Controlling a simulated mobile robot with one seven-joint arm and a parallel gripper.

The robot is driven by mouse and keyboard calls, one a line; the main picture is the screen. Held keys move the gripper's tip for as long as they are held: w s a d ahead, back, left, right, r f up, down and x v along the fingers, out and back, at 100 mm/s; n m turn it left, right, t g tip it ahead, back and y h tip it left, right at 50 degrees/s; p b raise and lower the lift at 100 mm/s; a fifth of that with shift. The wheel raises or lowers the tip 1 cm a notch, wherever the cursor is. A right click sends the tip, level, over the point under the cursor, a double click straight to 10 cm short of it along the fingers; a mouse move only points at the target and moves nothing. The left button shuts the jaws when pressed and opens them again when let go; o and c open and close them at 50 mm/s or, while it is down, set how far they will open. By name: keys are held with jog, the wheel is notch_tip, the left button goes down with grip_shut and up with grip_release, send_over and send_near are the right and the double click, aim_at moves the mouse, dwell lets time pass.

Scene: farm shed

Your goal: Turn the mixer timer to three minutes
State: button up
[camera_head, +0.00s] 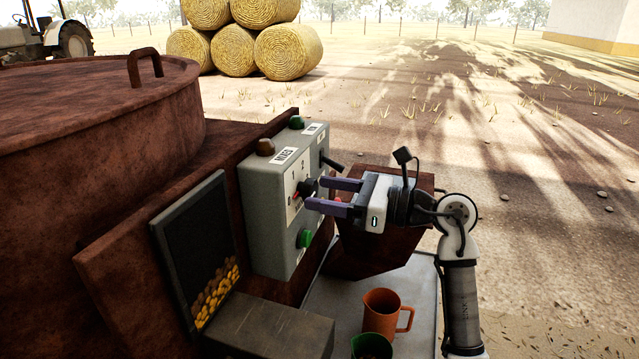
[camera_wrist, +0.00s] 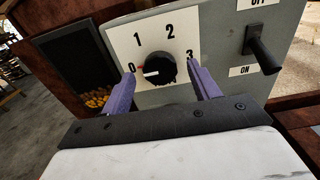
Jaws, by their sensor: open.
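The mixer timer is a black round knob (camera_wrist: 160,67) on a white dial plate (camera_wrist: 183,22) marked 0, 1, 2 and 3. The knob's white pointer faces left, toward the 0, near a small red mark. In the head view the knob (camera_head: 308,187) sits on the front of a grey control box (camera_head: 262,222). My gripper (camera_head: 315,193) has purple fingers and is open in front of the dial. In the wrist view its fingers appear on either side of the knob, with visible gaps; I cannot tell the depth between fingertips and knob.
An ON/OFF lever (camera_wrist: 262,48) sticks out right of the dial. A green button (camera_head: 304,238) is below the knob. An orange jug (camera_head: 381,313) and a green container (camera_head: 371,346) stand below my gripper. A dark window (camera_head: 195,235) shows yellow grains at left.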

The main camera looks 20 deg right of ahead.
jog(key=shift+x, duration=0.9)
jog(key=shift+c, duration=0.3)
jog(key=c, duration=0.8)
